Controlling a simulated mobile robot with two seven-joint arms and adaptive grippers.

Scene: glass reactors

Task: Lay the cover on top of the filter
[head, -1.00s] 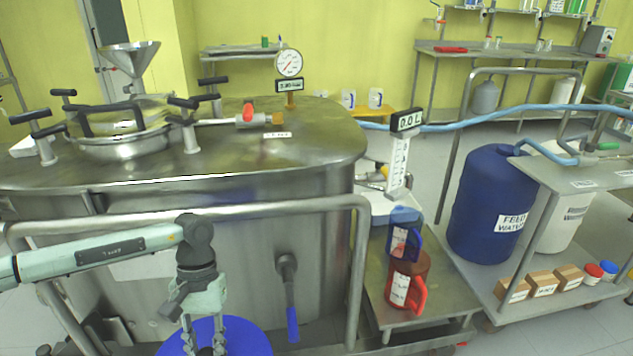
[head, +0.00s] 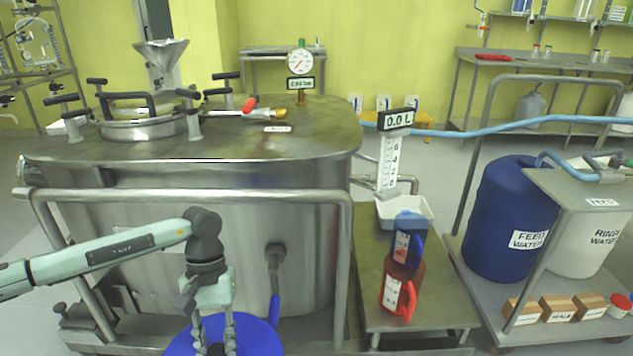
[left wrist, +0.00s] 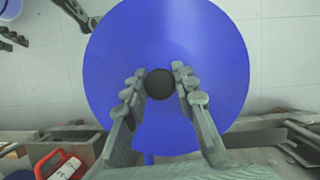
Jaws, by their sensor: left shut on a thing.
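The cover is a wide, round blue disc (head: 262,340) with a black knob at its centre. It hangs low in front of the steel vessel, at the bottom of the head view, and fills much of the left wrist view (left wrist: 165,35). My left gripper (head: 214,347) points down, and its two fingers are closed around the black knob (left wrist: 159,84). The cover looks roughly level, with floor tiles below it in the wrist view. I cannot make out the filter in either view. My right gripper is not in view.
A large steel vessel (head: 200,255) with a front rail (head: 190,195) stands ahead. A low steel trolley (head: 415,315) with red and blue jugs is to its right. A blue drum (head: 497,215) stands further right. Open floor shows at the far left.

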